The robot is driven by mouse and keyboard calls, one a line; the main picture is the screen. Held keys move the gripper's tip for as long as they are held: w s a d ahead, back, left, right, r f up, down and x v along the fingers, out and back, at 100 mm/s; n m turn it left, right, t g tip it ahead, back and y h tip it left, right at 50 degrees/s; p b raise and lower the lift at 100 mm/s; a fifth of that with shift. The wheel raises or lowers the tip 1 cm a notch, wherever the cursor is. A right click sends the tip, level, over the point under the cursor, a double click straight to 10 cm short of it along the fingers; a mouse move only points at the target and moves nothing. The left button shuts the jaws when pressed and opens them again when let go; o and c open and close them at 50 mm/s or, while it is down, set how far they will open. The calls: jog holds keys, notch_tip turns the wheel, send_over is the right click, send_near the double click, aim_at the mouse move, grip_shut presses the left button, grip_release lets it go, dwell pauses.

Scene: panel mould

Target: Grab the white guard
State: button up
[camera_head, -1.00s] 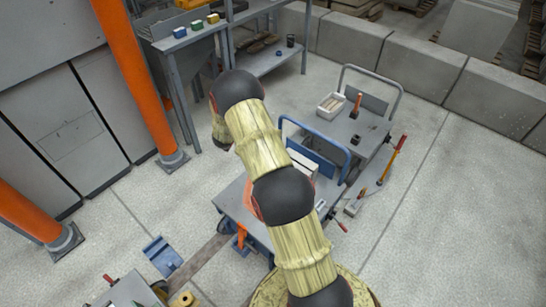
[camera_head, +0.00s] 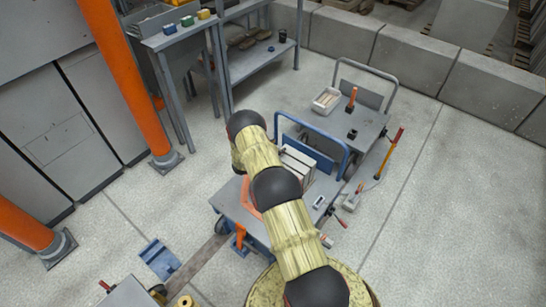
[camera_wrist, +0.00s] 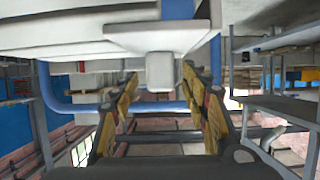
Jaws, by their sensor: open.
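A white piece, which looks like the white guard (camera_wrist: 160,38), fills the upper middle of the wrist view. A short stub (camera_wrist: 160,72) points from it towards my gripper (camera_wrist: 160,82). The fingers are open, one on each side of the stub, with gaps visible; I cannot tell their exact depth along it. In the head view my arm hides the gripper. Pale upright slabs (camera_head: 298,164) stand on the near cart (camera_head: 232,200), partly behind my arm; I cannot tell whether the guard is among them.
The near cart has a blue push handle (camera_head: 340,150). A second cart (camera_head: 372,128) behind it carries a white bin (camera_head: 326,101). A grey shelf (camera_head: 262,62) and an orange post (camera_head: 135,90) stand left.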

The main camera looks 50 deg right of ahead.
jog(key=x, duration=0.2)
jog(key=b+x, duration=0.1)
jog(key=x, duration=0.1)
jog(key=shift+f, duration=0.3)
jog(key=shift+r, duration=0.1)
jog(key=shift+c, duration=1.1)
grip_shut()
